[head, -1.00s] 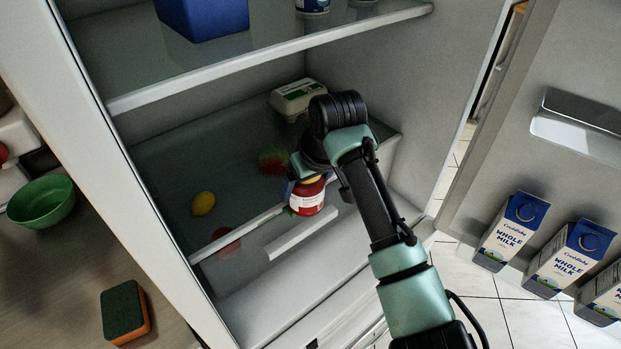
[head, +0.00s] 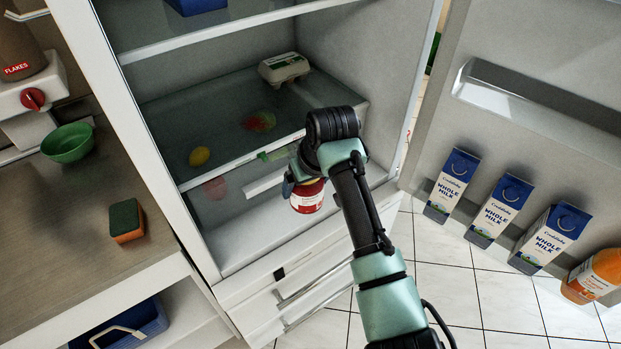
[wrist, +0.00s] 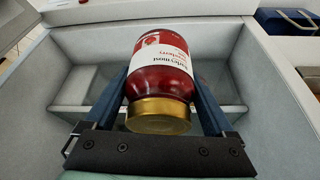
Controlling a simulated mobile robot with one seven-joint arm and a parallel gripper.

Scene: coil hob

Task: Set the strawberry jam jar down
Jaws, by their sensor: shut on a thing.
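The strawberry jam jar (head: 308,197) is red with a white label. In the wrist view the jar (wrist: 160,72) shows its gold lid nearest the camera, and it sits between the two blue fingers. My gripper (head: 297,182) is shut on the jar; in the wrist view the gripper (wrist: 163,85) has one finger on each side of it. In the head view the jar is in front of the fridge's lower part, below the glass shelf's front edge. I cannot tell whether its base touches anything.
The open fridge's glass shelf (head: 215,125) holds a lemon (head: 200,156), a red-green fruit (head: 259,121) and an egg carton (head: 284,68). Several milk cartons (head: 493,209) stand in the open door at right. A counter at left holds a green bowl (head: 68,143) and a sponge (head: 126,220).

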